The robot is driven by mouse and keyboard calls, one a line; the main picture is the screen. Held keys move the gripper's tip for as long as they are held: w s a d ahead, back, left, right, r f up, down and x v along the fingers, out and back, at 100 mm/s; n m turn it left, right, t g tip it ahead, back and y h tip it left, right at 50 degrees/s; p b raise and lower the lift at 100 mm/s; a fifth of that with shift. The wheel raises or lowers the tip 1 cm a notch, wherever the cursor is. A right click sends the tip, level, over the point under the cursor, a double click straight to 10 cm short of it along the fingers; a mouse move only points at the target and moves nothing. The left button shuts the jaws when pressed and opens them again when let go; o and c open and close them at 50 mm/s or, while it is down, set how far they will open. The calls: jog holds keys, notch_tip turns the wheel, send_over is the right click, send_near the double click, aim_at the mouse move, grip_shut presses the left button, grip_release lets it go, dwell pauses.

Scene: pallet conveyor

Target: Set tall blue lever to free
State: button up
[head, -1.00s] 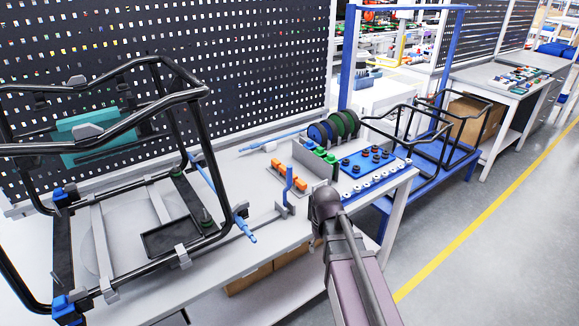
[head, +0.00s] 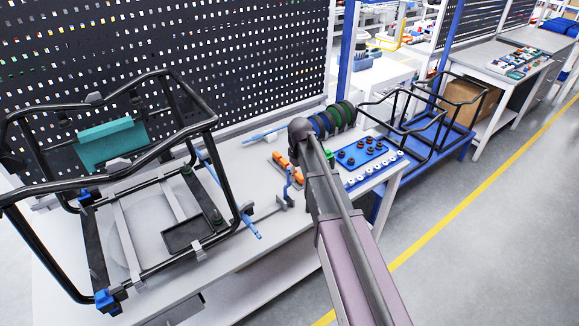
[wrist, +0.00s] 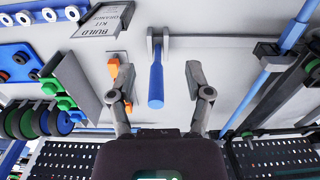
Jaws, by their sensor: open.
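The tall blue lever (head: 289,182) stands upright from a grey bracket on the bench, right of the black tube frame; my arm is close beside it. In the wrist view the blue lever (wrist: 156,82) runs from its grey bracket (wrist: 158,38) towards my gripper. My gripper (wrist: 158,76) is open, one finger on each side of the lever, with a gap showing on both sides. In the head view my gripper is hidden behind my arm.
A black tube frame (head: 215,160) with a light blue rod (head: 246,222) stands left of the lever. Orange blocks (wrist: 113,68), a sign plate (wrist: 103,18), green parts (wrist: 65,102) and spools (wrist: 40,120) lie close by. A blue tray (head: 372,158) is to the right.

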notch_tip(320, 180, up, 7)
jog(key=n+p, duration=0.2)
jog(key=p, duration=0.4)
send_over(287, 185)
jog(key=shift+d+r, duration=0.2)
jog(key=shift+d, duration=0.25)
jog(key=shift+f+b, duration=0.3)
notch_tip(287, 185, down, 13)
jog(key=b, duration=1.3)
jog(key=shift+f, duration=0.15)
grip_shut()
